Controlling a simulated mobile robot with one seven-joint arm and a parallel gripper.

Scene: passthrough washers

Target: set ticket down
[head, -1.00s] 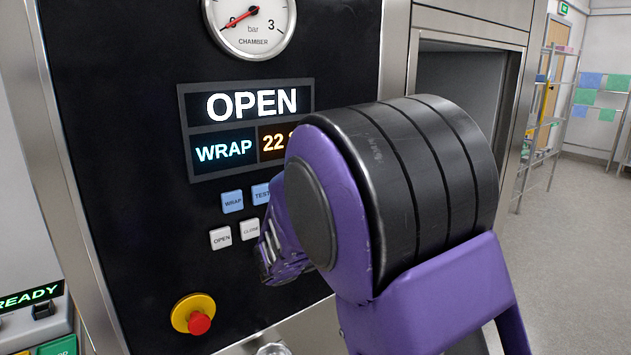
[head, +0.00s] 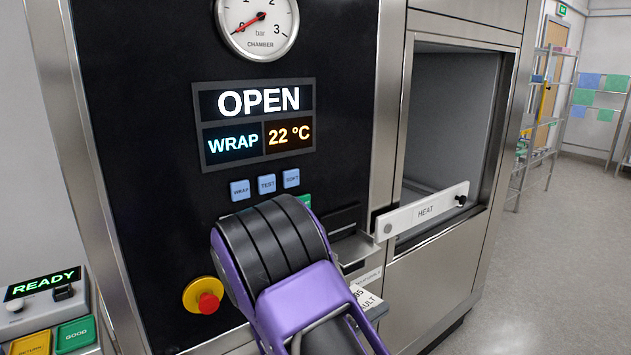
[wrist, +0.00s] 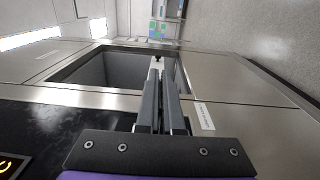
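A white ticket-like paper (head: 366,298) with dark print, partly readable as "AULT", shows just right of my arm in the head view, by a small grey ledge on the machine front. My arm hides part of it, and I cannot tell what supports it. My gripper is hidden behind my arm in the head view. In the wrist view, my gripper (wrist: 159,72) has its two fingers close together, pointing toward the chamber opening (wrist: 105,69). No ticket is visible between them.
The machine panel (head: 130,130) reads OPEN, WRAP and 22 °C. A white bar marked HEAT (head: 420,212) crosses the lower front of the chamber opening. A red stop button (head: 208,303) is left of my arm. A READY console (head: 45,284) stands at far left. Floor is clear right.

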